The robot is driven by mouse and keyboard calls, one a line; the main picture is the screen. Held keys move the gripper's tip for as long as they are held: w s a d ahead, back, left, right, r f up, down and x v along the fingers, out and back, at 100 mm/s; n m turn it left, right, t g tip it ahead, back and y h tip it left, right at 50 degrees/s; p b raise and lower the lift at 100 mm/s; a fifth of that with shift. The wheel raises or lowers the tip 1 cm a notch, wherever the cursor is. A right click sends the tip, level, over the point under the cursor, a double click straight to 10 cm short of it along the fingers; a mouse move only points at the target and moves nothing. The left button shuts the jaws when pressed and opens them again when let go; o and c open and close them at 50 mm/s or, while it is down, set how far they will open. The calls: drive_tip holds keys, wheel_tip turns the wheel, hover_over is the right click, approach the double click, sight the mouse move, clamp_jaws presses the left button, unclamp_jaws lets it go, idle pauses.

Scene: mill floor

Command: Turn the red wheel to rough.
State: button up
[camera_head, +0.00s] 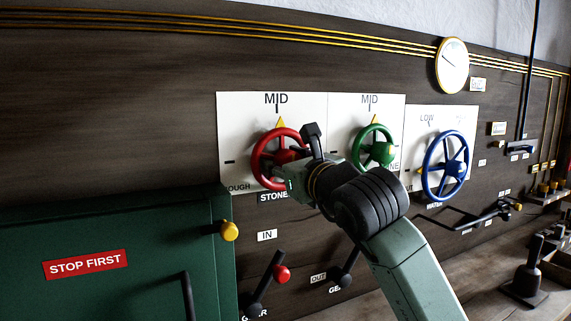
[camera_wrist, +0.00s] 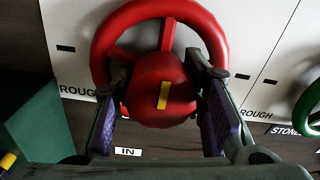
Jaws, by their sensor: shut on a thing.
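The red wheel (camera_head: 257,160) is mounted on a white wall panel, with MID printed above it and ROUGH at its lower left. A yellow pointer (camera_head: 280,122) at the wheel's top points up toward MID. In the wrist view the red wheel (camera_wrist: 100,38) fills the upper middle, with a yellow stripe on its round hub. My gripper (camera_wrist: 161,90) has one finger on each side of the hub and is shut on it. In the head view my gripper (camera_head: 293,172) reaches the wheel from the lower right and hides part of the wheel's right side.
A green wheel (camera_head: 387,153) stands close on the right, partly behind my wrist. A blue wheel (camera_head: 460,168) is farther right.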

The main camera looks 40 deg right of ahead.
drive_tip(key=shift+f, duration=0.1)
drive_tip(key=n+b, duration=0.3)
drive_tip(key=b, duration=0.1)
drive_tip(key=shift+f, duration=0.15)
drive_tip(key=n+b, duration=0.4)
drive_tip(key=n, duration=0.1)
drive_tip(key=shift+b, duration=0.35)
drive_tip(key=n, duration=0.1)
drive_tip(key=n+b, duration=0.1)
drive_tip(key=n, duration=0.1)
drive_tip(key=n+b, duration=0.1)
drive_tip(key=n, duration=0.1)
drive_tip(key=shift+r, duration=0.25)
drive_tip(key=n, duration=0.4)
drive_tip(key=shift+r+n+b, duration=0.1)
drive_tip(key=shift+n+b, duration=0.25)
drive_tip(key=shift+n, duration=0.05)
drive_tip(key=o, duration=1.2)
